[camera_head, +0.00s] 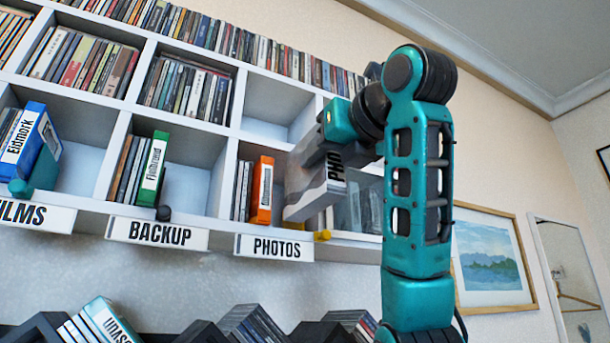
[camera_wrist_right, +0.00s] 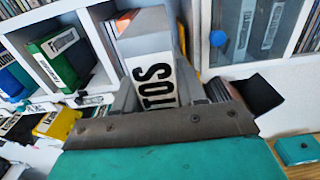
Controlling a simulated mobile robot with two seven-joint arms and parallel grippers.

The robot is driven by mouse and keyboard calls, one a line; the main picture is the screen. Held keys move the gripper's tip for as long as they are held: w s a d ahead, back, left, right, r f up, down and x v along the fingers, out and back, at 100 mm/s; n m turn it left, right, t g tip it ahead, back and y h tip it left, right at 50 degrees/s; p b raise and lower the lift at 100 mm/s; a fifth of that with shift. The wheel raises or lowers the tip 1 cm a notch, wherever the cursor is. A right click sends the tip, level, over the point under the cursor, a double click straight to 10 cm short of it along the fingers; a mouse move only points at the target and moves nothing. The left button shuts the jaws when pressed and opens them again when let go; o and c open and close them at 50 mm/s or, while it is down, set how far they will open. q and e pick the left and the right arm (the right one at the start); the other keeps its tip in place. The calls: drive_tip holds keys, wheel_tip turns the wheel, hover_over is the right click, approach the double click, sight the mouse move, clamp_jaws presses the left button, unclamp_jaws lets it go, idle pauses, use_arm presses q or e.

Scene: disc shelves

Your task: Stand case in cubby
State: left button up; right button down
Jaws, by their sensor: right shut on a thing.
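The grey case (camera_head: 312,192) has a white label with black letters starting "PHO". It is held at the front of the PHOTOS cubby (camera_head: 238,218), right of an orange case (camera_head: 262,190). My right gripper (camera_head: 335,158) is shut on it. In the right wrist view the case (camera_wrist_right: 146,22) stands between the fingers of the right gripper (camera_wrist_right: 155,98), its label reading "TOS". How far the case reaches into the cubby, and whether it touches the shelf floor, I cannot tell. My left gripper is not in view.
A PHOTOS sign (camera_head: 275,247) and a yellow knob (camera_head: 322,236) are on the shelf's front edge. The BACKUP cubby to the left holds a green case (camera_head: 153,168). An upper cubby (camera_head: 275,108) is empty.

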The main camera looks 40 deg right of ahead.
sight(295, 221)
drive_tip(key=shift+w+d, duration=0.1)
drive_tip(key=shift+w, duration=0.2)
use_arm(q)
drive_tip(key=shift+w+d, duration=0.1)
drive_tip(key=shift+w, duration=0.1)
use_arm(e)
drive_tip(key=shift+s, duration=0.1)
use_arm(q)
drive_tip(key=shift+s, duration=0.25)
use_arm(e)
drive_tip(key=shift+s+r, duration=0.15)
drive_tip(key=shift+p+x, duration=0.9)
drive_tip(key=shift+x, duration=1.5)
drive_tip(key=p+x, duration=0.1)
drive_tip(key=x, duration=0.3)
drive_tip(key=shift+f+p, duration=0.25)
drive_tip(key=shift+p, duration=0.15)
drive_tip(key=shift+x, duration=0.9)
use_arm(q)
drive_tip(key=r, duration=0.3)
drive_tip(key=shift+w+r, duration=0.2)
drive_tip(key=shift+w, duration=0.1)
use_arm(e)
drive_tip(key=shift+f, duration=0.35)
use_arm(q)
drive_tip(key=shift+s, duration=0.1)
